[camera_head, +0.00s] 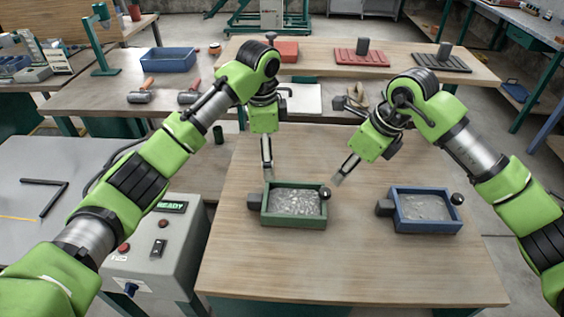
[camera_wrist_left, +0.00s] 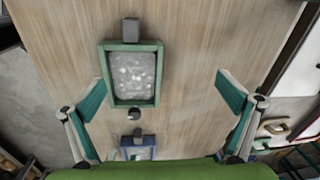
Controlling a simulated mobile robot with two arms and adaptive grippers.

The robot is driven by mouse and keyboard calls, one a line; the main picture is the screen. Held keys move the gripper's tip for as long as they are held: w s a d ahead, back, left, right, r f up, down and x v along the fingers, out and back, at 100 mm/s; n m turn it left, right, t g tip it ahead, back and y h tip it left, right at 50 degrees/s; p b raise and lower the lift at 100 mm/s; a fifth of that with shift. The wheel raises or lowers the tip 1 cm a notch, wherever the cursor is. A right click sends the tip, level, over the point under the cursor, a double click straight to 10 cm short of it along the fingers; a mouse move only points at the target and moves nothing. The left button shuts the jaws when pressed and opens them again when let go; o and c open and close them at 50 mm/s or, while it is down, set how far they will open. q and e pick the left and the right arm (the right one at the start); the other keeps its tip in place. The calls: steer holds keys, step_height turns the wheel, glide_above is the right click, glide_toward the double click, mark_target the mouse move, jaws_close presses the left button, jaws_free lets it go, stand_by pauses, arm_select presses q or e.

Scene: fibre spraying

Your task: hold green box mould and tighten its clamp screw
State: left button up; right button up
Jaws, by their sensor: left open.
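The green box mould (camera_head: 293,219) stands on the middle table, filled with a grey speckled material. A dark block (camera_head: 254,202) sticks out on its left and a black round clamp-screw knob (camera_head: 326,193) on its right. My left gripper (camera_head: 268,174) hangs over the mould's back left corner. In the left wrist view its fingers (camera_wrist_left: 164,98) are spread wide, with the green mould (camera_wrist_left: 160,75) and its knob (camera_wrist_left: 134,114) showing between them; nothing is held. My right gripper (camera_head: 343,173) points down behind and right of the knob, apart from it; its finger gap is not visible.
A similar blue box mould (camera_head: 427,227) stands to the right on the same table. A grey control box (camera_head: 160,240) with a READY display is at the left. The table's front (camera_head: 350,270) is clear. Hammers (camera_head: 140,96) and a blue tray (camera_head: 168,60) lie on the back bench.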

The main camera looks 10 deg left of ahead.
arm_select(q)
steer(key=m+g, duration=0.1)
glide_above(282, 206)
steer(key=shift+m, duration=0.3)
step_height(282, 206, down, 13)
steer(key=shift+s+f, duration=0.1)
steer(key=shift+f, duration=0.1)
